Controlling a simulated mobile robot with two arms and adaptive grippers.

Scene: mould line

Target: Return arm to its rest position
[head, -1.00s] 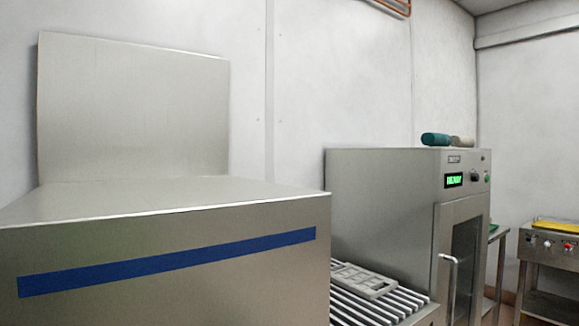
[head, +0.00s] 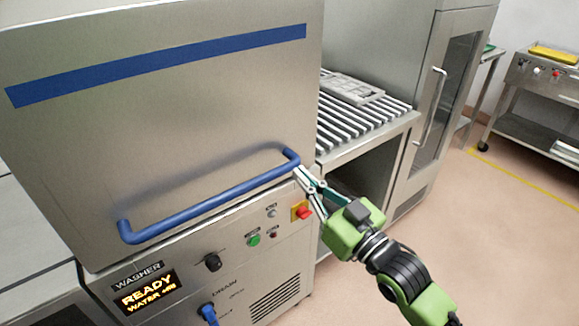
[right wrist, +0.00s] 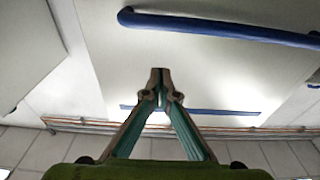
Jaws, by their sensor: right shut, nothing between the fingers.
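My right gripper (head: 300,174) comes in from the lower right in the head view, in front of the washer (head: 170,120). Its fingers are shut with nothing between them. The tips appear just below the right end of the blue handle (head: 210,200) and above the red knob on a yellow plate (head: 301,211). In the right wrist view the shut fingertips (right wrist: 160,76) point up the picture, and the handle (right wrist: 220,25) lies beyond them, apart from them. My left gripper is not in view.
The washer display (head: 148,295) reads READY. A slatted roller table (head: 345,125) with a grey mould (head: 352,88) stands right of the washer. A steel cabinet (head: 425,110) with a door handle stands beyond it. The floor (head: 480,230) at right is clear.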

